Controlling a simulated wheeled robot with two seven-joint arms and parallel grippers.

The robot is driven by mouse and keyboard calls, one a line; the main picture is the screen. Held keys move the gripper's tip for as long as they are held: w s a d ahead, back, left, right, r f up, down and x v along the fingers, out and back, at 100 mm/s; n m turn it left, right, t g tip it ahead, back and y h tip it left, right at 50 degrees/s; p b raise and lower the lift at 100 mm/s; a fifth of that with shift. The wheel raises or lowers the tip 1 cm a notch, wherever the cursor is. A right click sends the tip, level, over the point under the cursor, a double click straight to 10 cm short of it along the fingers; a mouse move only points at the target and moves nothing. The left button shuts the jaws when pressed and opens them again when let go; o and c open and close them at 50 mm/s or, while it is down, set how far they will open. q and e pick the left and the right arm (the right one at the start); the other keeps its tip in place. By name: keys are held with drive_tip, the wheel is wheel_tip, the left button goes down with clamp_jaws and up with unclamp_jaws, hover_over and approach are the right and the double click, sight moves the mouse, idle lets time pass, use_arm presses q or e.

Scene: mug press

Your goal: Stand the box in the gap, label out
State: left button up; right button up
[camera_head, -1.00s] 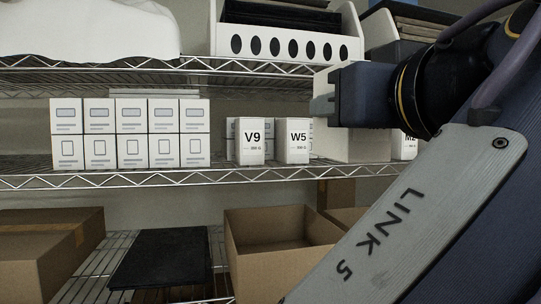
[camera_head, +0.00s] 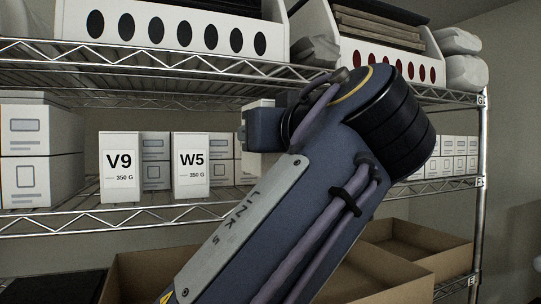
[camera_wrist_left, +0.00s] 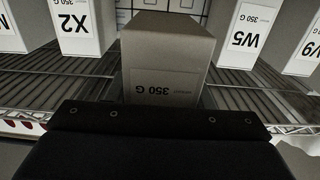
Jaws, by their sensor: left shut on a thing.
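The held box (camera_wrist_left: 168,50) is pale, with a "350 G" label on the face toward my gripper; the rest of that label is hidden. My left gripper (camera_head: 244,136) is shut on it, and its dark body (camera_wrist_left: 160,122) fills the bottom of the left wrist view. The box, partly visible in the head view (camera_head: 257,104), is in the gap between W5 (camera_head: 191,165) and X2 (camera_wrist_left: 80,28). Gaps show on both sides. I cannot tell whether its base touches the shelf. My right gripper is not in view.
Box V9 (camera_head: 120,166) stands left of W5, labels facing out. Plain boxes stand behind them and at the far left (camera_head: 38,150). The wire shelf edge (camera_head: 60,222) runs along the front. A shelf with white bins (camera_head: 175,28) is above; cardboard boxes (camera_head: 140,275) are below.

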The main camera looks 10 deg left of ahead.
use_arm(q)
drive_tip(key=p+x, duration=0.1)
drive_tip(key=x, duration=0.8)
drive_tip(key=shift+w+a+p, duration=0.2)
drive_tip(key=shift+p, duration=0.2)
drive_tip(key=shift+f, duration=1.7)
drive_tip(key=shift+f, duration=0.1)
drive_tip(key=shift+f, duration=0.15)
drive_tip(key=o, duration=1.2)
